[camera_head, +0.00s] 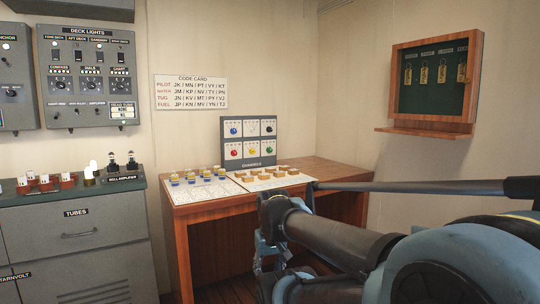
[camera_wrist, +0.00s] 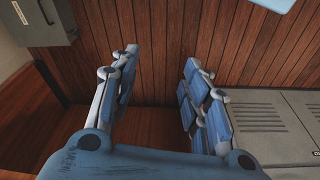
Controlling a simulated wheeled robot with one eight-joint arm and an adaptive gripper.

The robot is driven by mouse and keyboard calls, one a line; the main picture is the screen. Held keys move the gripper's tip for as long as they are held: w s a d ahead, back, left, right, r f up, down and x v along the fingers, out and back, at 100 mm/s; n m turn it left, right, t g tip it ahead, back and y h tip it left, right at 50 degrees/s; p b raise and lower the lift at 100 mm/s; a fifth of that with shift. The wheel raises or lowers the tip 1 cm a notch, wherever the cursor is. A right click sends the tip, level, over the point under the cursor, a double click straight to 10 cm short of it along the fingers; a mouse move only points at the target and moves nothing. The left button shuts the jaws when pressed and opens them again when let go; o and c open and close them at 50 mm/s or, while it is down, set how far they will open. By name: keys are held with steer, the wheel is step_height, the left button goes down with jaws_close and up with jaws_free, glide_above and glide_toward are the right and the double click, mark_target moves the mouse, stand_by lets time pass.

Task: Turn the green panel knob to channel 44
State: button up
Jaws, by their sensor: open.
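A dark panel (camera_head: 249,163) labelled along its bottom edge stands upright on the wooden desk against the wall. It carries two rows of coloured knobs on white plates. The green knob (camera_head: 268,150) is at the lower right, next to a yellow knob (camera_head: 251,151); its channel setting is too small to read. My gripper (camera_wrist: 158,64) is open and empty, its fingers spread over bare floor and wood panelling in the wrist view. In the head view my arm reaches in from the right, with its end low in front of the desk, apart from the panel.
The desk (camera_head: 315,170) holds white sheets with small blocks and several blue-and-yellow pieces in front of the panel. A grey cabinet (camera_head: 75,235) stands at left. A code card (camera_head: 191,92) and a key box (camera_head: 436,75) hang on the walls.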

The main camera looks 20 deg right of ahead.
steer(key=w+d+r+n+t+y, duration=0.1)
steer(key=w+r+t, duration=0.1)
steer(key=w+r, duration=0.85)
steer(key=w+d+r+t+y, duration=0.15)
steer(key=w+r, duration=0.45)
steer(key=w, duration=0.9)
steer(key=w+r+n+t+y, duration=0.1)
steer(key=w+r, duration=0.7)
steer(key=w, duration=0.5)
steer(key=w+d+r+t, duration=0.2)
steer(key=w+d, duration=0.4)
steer(key=w, duration=0.4)
steer(key=w+d+r+t, duration=0.1)
steer(key=w+d+r, duration=0.3)
steer(key=w, duration=0.6)
steer(key=t, duration=0.3)
glide_toward(271, 150)
steer(key=shift+m, duration=0.3)
steer(key=x, duration=0.8)
steer(key=shift+w+f, duration=0.2)
jaws_close()
